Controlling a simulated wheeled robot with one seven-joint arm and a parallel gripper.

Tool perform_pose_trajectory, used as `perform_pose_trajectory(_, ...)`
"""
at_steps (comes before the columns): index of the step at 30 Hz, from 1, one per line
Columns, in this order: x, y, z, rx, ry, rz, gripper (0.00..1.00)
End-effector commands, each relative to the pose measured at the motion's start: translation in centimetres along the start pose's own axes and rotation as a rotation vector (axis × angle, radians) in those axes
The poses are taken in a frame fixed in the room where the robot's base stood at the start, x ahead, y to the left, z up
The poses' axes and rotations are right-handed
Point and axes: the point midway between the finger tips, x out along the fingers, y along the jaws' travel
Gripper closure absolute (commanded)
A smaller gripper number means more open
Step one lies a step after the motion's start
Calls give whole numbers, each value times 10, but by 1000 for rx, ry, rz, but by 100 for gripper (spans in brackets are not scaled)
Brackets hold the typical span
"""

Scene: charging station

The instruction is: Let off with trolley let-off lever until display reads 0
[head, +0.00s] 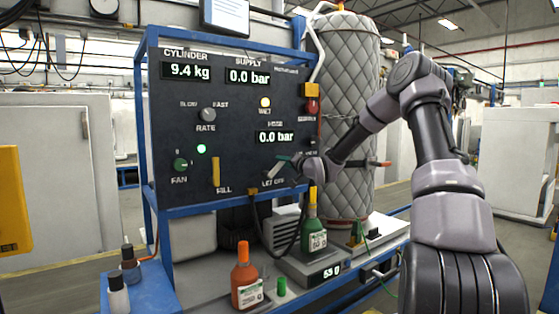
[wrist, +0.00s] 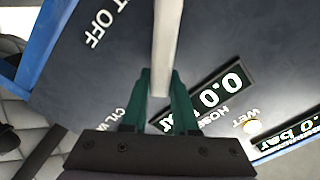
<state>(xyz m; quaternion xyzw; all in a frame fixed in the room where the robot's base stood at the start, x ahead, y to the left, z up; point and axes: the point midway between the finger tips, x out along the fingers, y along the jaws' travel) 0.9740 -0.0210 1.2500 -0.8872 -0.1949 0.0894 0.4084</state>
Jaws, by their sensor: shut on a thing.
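The dark control panel (head: 230,120) stands in a blue frame. Its hose display (head: 275,137) reads 0.0 bar; it also shows partly in the wrist view (wrist: 232,88). The supply display (head: 248,76) reads 0.0 bar and the cylinder display (head: 188,71) reads 9.4 kg. My gripper (head: 290,163) is at the panel's lower right, by the LET OFF label (head: 273,179). In the wrist view my gripper (wrist: 160,85) has green fingers shut on the pale let-off lever (wrist: 166,40).
A quilted grey cylinder (head: 345,110) stands right of the panel. Below are a green bottle (head: 313,235), an orange bottle (head: 245,275) and a scale with a lit display (head: 330,271). A yellow fill lever (head: 215,172) and fan knob (head: 181,164) are to the left.

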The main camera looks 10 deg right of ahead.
Motion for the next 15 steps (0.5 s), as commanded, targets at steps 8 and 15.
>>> perform_pose_trajectory(8, -1, 23, 2, 268, 2, 3, 100)
perform_pose_trajectory(15, 0, 37, 8, 474, 2, 1, 100)
